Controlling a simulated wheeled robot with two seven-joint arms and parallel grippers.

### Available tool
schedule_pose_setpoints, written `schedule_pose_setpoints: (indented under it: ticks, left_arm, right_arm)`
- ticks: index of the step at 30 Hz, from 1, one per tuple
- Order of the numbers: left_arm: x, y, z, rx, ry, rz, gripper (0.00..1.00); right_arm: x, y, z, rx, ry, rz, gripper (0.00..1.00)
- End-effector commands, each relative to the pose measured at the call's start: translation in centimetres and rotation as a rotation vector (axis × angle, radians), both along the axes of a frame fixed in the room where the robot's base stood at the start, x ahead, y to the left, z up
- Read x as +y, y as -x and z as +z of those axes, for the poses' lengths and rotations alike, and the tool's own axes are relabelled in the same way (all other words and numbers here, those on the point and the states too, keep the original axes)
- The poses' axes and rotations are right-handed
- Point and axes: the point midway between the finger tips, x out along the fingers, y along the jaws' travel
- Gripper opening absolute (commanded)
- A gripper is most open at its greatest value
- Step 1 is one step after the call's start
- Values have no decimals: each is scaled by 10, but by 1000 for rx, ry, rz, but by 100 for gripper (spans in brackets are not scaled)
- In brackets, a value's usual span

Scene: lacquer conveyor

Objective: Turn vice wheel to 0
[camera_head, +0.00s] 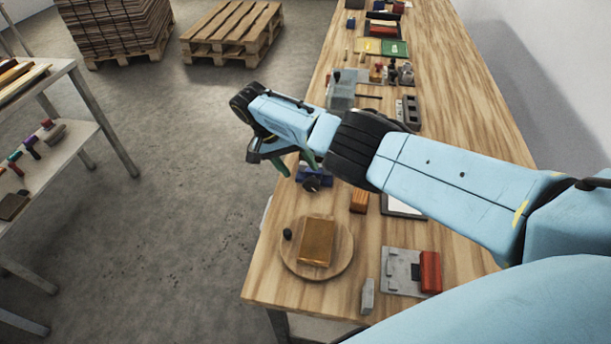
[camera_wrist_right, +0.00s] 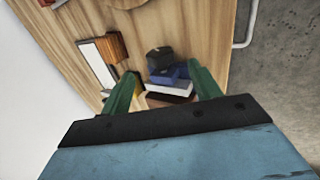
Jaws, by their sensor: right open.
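The vice (camera_head: 322,172) is small and blue and sits near the left edge of the long wooden table, partly hidden behind my right gripper. Its dark wheel (camera_head: 312,184) faces the table's left edge; any marks on it are too small to read. My right gripper (camera_head: 295,168) is open, with green fingers, just above the vice. In the right wrist view the blue vice (camera_wrist_right: 168,72) with a dark part (camera_wrist_right: 160,57) shows between and beyond the two spread fingers (camera_wrist_right: 163,82). No contact can be made out. My left gripper is not in view.
A round wooden board (camera_head: 290,262) with a brown block (camera_head: 317,241), an orange-brown block (camera_head: 359,201) and a grey-and-red fixture (camera_head: 405,271) lie on the near table. Grey machines (camera_head: 341,90) stand beyond my arm.

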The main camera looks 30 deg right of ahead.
Motion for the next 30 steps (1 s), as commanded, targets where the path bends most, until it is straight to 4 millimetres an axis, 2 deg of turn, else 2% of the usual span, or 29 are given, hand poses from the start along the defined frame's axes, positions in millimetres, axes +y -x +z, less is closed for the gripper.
schedule_pose_setpoints:
  ticks: [1,6,12,25,30]
  left_arm:
    - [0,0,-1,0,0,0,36]
    - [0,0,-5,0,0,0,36]
    - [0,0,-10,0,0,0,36]
    - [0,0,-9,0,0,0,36]
    - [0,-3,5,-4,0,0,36]
  right_arm:
    - [6,-5,12,-3,-2,2,62]
    - [19,-14,41,-2,-1,0,62]
    - [27,-20,60,1,1,0,62]
    - [29,-21,64,2,-1,4,62]
    - [44,-11,50,15,-51,81,62]
